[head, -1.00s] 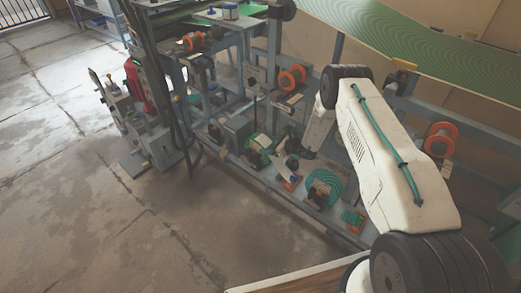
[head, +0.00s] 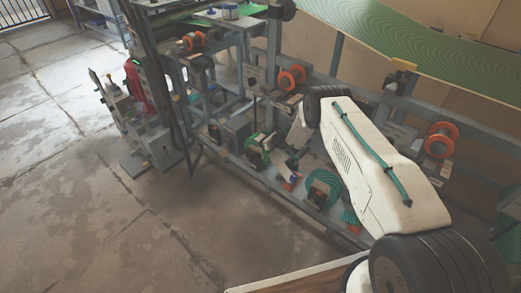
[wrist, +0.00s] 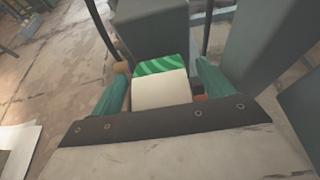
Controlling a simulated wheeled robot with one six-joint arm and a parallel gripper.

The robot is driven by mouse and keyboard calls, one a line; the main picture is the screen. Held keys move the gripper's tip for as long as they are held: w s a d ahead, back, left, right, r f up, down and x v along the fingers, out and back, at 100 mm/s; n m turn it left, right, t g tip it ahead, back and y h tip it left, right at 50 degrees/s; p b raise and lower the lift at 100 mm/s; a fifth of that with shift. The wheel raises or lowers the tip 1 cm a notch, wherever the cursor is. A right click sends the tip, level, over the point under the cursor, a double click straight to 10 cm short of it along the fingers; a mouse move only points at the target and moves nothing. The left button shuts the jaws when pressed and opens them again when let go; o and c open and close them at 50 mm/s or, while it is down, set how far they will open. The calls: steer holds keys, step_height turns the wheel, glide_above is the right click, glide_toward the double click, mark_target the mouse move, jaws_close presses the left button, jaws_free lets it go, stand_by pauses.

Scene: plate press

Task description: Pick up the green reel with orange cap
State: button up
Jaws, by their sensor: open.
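In the wrist view my gripper (wrist: 160,80) is open, with one teal finger on each side of the picture. A green striped piece (wrist: 162,65), which looks like the green reel, shows between and just beyond the fingers. A pale block (wrist: 160,90) covers its near part. Small orange bits show beside the fingers, but I cannot tell if one is the cap. In the head view a green reel (head: 257,159) sits on the low shelf by the end of my arm. My fingers are hard to make out there, and I cannot tell whether they touch it.
Another green coil (head: 325,188) with a dark centre stands further right on the low shelf. Orange reels (head: 291,78) (head: 440,139) hang on the frame above. A grey post (wrist: 275,40) rises close on the right in the wrist view. The concrete floor (head: 130,230) is clear.

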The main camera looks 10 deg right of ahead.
steer(key=c, duration=1.7)
steer(key=shift+r, duration=0.15)
jaws_close()
